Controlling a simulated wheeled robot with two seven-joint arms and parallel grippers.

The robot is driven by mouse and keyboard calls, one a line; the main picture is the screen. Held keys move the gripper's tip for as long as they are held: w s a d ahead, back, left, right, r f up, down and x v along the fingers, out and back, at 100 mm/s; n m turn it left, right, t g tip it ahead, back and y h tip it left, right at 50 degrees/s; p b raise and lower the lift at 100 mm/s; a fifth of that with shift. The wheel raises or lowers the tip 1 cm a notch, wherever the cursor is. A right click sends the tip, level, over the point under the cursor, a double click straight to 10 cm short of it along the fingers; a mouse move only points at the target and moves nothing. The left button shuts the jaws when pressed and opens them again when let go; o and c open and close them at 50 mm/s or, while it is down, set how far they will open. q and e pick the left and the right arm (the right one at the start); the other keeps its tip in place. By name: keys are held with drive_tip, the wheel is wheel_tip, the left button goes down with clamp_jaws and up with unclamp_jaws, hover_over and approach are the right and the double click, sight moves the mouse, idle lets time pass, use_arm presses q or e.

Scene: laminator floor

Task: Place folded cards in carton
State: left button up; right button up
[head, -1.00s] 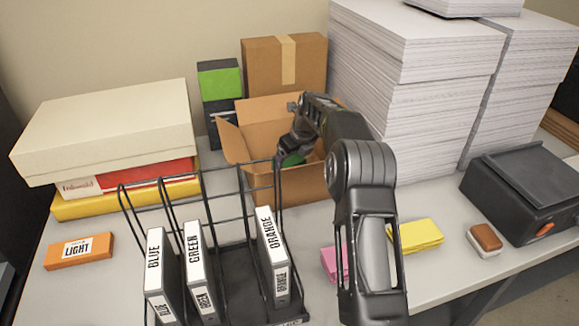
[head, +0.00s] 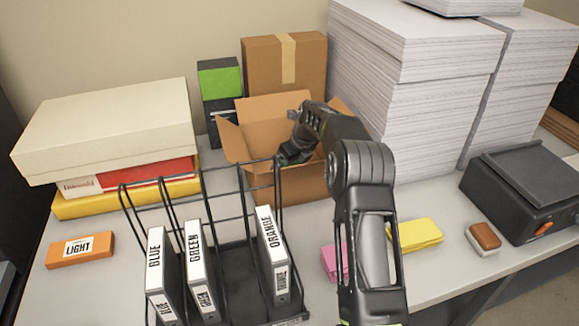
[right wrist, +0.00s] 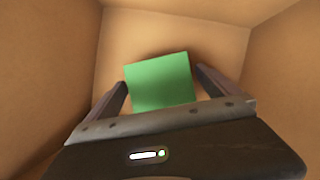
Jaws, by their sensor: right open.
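The open carton (head: 305,184) stands at the back middle of the table with its flaps spread. My right gripper (head: 293,154) reaches down into it. In the right wrist view the gripper (right wrist: 160,78) is open, with a green folded card (right wrist: 160,84) between or just beyond its fingers, inside the carton's brown walls. I cannot tell whether the card touches a finger. A pink card (head: 328,262), partly hidden by my right arm, and a yellow folded card (head: 418,235) lie on the table to the front right of the carton. My left gripper is not in view.
A wire rack (head: 239,262) with BLUE, GREEN and ORANGE binders stands in front of the carton. Tall paper stacks (head: 410,110) rise on the right. Stacked boxes (head: 105,128) stand at left. A black machine (head: 530,185) and a brown-and-white block (head: 484,239) are at right.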

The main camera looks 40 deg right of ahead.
drive_tip(key=shift+r, duration=0.2)
drive_tip(key=shift+s+r, duration=0.1)
drive_tip(key=shift+r, duration=0.15)
drive_tip(key=b+v, duration=0.2)
drive_tip(key=v, duration=0.9)
drive_tip(key=shift+r, duration=0.2)
